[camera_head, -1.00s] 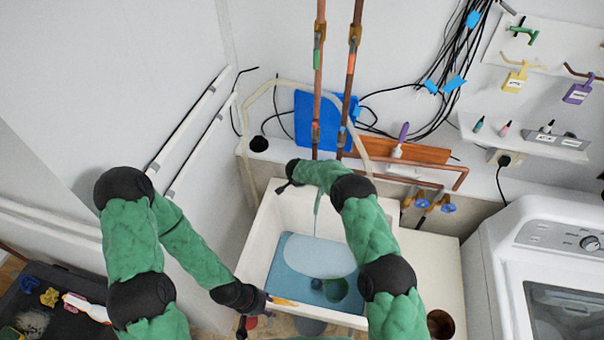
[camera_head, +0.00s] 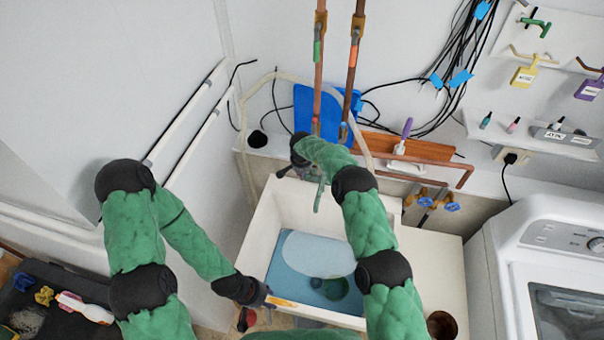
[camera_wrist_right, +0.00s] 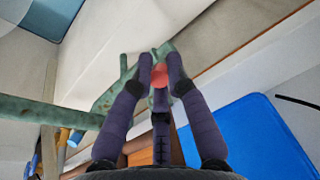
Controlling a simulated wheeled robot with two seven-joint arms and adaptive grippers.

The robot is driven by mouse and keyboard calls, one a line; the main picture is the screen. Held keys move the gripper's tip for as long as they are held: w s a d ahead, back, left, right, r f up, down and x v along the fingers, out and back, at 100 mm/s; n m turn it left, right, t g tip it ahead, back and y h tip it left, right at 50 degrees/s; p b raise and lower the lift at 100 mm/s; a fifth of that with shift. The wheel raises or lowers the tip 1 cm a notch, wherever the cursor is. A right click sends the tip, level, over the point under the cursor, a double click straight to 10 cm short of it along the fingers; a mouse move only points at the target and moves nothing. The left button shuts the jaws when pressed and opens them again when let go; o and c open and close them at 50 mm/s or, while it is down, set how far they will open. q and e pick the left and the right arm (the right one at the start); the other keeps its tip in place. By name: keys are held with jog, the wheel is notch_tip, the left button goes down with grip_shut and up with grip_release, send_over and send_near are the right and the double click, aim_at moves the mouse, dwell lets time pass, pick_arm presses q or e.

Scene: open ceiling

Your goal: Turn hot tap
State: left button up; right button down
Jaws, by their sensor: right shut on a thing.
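In the right wrist view, a greenish weathered tap (camera_wrist_right: 112,98) has a round red piece (camera_wrist_right: 159,78) between the fingertips of my right gripper (camera_wrist_right: 159,62). The gripper is shut on this red tap piece. In the head view, my right gripper (camera_head: 291,172) is at the back of the sink, beside the greenish spout (camera_head: 319,195); my arm hides most of the tap. My left gripper (camera_head: 266,296) is at the sink's front left rim, away from the tap. Its fingers are too small and dark to judge.
The white sink (camera_head: 262,232) holds a blue bottom with a green round thing (camera_head: 334,288). Copper pipes (camera_head: 318,85) rise behind it. Two blue-handled valves (camera_head: 451,206) are at the right. A washing machine (camera_head: 520,232) stands at the far right.

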jog(key=shift+a, duration=0.1)
jog(key=c, duration=1.5)
grip_release()
jog(key=shift+o, duration=1)
jog(key=shift+w, duration=0.1)
jog(key=shift+r, duration=0.1)
jog(key=shift+r, duration=0.2)
jog(key=v, duration=1.1)
jog(key=shift+r, duration=0.2)
jog(key=shift+a, duration=0.1)
